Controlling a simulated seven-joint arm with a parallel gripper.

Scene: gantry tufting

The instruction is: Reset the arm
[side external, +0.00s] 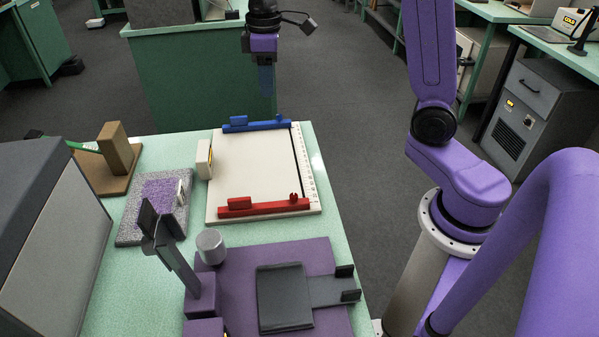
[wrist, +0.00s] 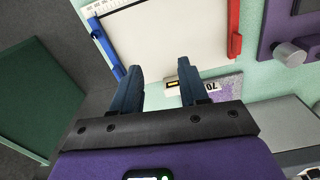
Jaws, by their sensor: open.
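My gripper (side external: 266,92) hangs fingers down above and beyond the far edge of the table, behind the white board. In the wrist view my gripper (wrist: 157,80) shows two dark blue fingers spread apart, with nothing between them. The white board (side external: 252,168) lies flat on the table, with a blue rail (side external: 256,126) on its far side and a red rail (side external: 263,207) on its near side. Both rails also show in the wrist view, the blue one (wrist: 108,48) at left and the red one (wrist: 234,28) at right.
A small pale labelled block (side external: 204,159) stands at the board's left edge. A green cabinet (side external: 200,90) stands behind my gripper.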

